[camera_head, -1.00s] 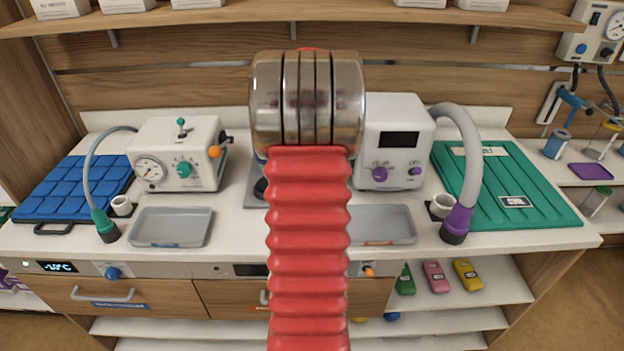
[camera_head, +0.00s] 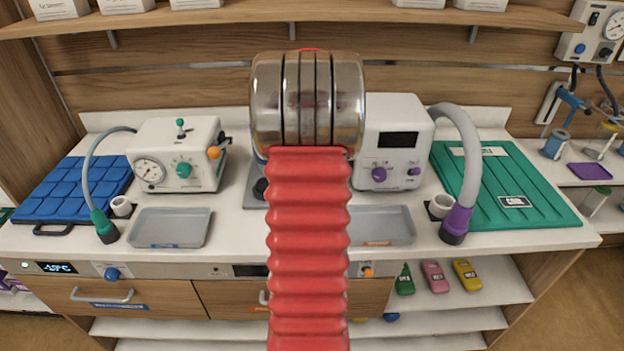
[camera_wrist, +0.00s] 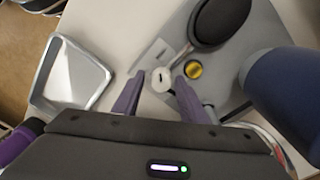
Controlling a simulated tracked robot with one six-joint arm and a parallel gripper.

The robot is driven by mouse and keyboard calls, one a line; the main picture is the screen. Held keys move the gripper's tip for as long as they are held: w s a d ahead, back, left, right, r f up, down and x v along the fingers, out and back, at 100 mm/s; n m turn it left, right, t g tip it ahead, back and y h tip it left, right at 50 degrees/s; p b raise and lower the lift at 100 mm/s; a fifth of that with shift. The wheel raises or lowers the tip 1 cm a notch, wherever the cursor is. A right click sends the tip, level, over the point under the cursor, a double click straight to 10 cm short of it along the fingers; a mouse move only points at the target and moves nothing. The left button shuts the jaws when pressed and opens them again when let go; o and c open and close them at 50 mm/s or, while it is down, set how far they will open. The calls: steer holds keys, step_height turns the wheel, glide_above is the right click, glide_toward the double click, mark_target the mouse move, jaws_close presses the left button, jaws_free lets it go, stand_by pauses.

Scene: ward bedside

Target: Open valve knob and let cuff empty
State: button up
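In the wrist view my gripper (camera_wrist: 159,78) is open, with one purple finger on each side of a small round white knob (camera_wrist: 161,78) with a dark slot. Small gaps seem to show between knob and fingers; I cannot tell whether they touch. A metal stem runs from near the knob to a black bulb (camera_wrist: 222,18). A brass-yellow round part (camera_wrist: 195,70) sits beside it on the grey base plate (camera_wrist: 230,101). A large dark blue rounded body (camera_wrist: 285,92), perhaps the cuff, stands to the right. In the head view my red arm hides most of this.
A grey tray (camera_wrist: 68,76) lies left of the knob in the wrist view. In the head view, a white device with a gauge (camera_head: 178,155) stands left and one with a dark screen (camera_head: 391,142) right. Another tray (camera_head: 170,228) lies front left.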

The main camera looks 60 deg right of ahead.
steer(key=shift+o, duration=0.5)
steer(key=shift+w+r, duration=0.1)
steer(key=shift+r, duration=0.4)
step_height(320, 180, up, 13)
steer(key=shift+w, duration=0.2)
steer(key=shift+d+f, duration=0.15)
stand_by(0.3)
